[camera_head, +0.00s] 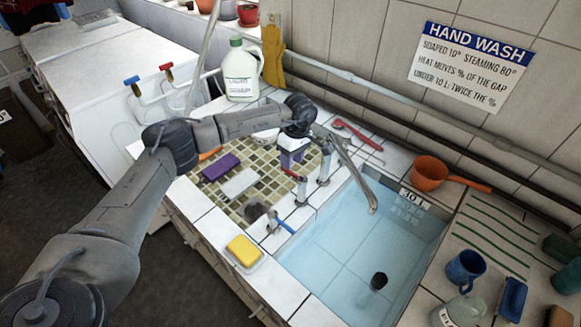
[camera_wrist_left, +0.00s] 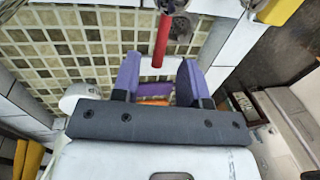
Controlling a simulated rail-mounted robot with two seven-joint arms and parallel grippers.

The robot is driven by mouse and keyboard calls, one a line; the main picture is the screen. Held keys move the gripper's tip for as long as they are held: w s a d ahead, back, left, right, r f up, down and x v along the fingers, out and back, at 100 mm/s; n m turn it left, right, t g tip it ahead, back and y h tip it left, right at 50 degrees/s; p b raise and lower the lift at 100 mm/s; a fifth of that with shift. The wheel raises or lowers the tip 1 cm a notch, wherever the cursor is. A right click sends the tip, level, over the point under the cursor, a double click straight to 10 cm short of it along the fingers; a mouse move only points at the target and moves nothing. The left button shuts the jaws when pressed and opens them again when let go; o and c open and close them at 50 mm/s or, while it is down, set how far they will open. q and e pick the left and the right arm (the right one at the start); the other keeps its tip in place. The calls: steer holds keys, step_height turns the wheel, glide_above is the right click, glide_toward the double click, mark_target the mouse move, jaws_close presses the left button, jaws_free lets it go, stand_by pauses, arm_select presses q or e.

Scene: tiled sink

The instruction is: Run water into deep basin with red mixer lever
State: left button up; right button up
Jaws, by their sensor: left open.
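The red mixer lever (camera_head: 289,173) is at the basin's left edge; a blue lever (camera_head: 285,226) is nearer the front. My left gripper (camera_head: 292,157) is open just behind the red lever. In the left wrist view, the red lever (camera_wrist_left: 161,42) points into the gap between the purple-grey fingers (camera_wrist_left: 158,78); contact is unclear. My right gripper is not in view.
A yellow sponge (camera_head: 244,250) lies on the front ledge. Purple (camera_head: 220,167) and white (camera_head: 240,184) blocks lie on the mosaic area. A wall sign (camera_head: 472,65) hangs behind.

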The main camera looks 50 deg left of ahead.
arm_select(q)
step_height(320, 180, up, 10)
steer(key=w+b, duration=0.1)
steer(key=w, duration=0.1)
steer(key=shift+a+r+b, duration=0.15)
steer(key=shift+b, duration=0.2)
stand_by(0.3)
